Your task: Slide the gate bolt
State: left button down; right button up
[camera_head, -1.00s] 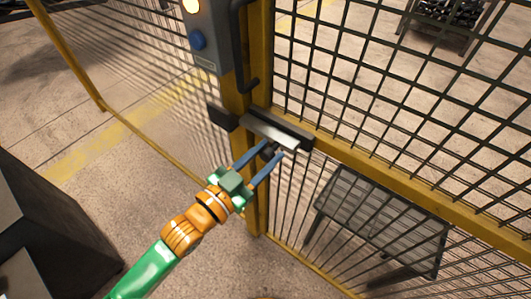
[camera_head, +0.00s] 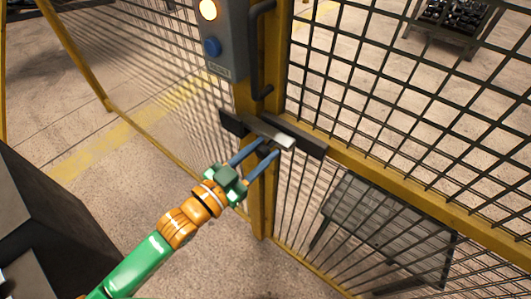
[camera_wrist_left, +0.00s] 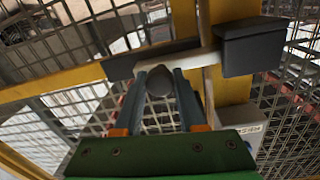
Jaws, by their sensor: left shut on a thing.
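The gate bolt is a pale metal bar (camera_head: 274,135) on a dark guide plate (camera_head: 308,141) on the yellow gate frame. Its left end reaches the dark keeper block (camera_head: 232,122) on the post. In the left wrist view the bar (camera_wrist_left: 190,58) spans the gap to the keeper (camera_wrist_left: 253,48) and meets its edge; whether it goes inside is hidden. My left gripper (camera_head: 270,147) is shut on the bolt's dark round knob (camera_wrist_left: 159,82), which shows between the two blue fingers. My right gripper is not in view.
A grey control box (camera_head: 224,45) with a lit lamp and blue button is on the post above the bolt. A dark handle (camera_head: 258,50) stands beside it. Wire mesh surrounds the bolt. A grey table (camera_head: 385,230) stands behind the mesh.

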pick_arm(q)
jog(key=shift+d, duration=0.1)
jog(key=c, duration=0.5)
grip_release()
jog(key=shift+s+a+f, duration=0.1)
jog(key=shift+s+a, duration=0.2)
jog(key=b+v, duration=0.1)
jog(key=v, duration=0.4)
jog(key=shift+s+a+b, duration=0.2)
jog(key=shift+s+b, duration=0.05)
jog(key=shift+b, duration=0.05)
jog(key=shift+s+a, duration=0.2)
jog(key=shift+s, duration=0.1)
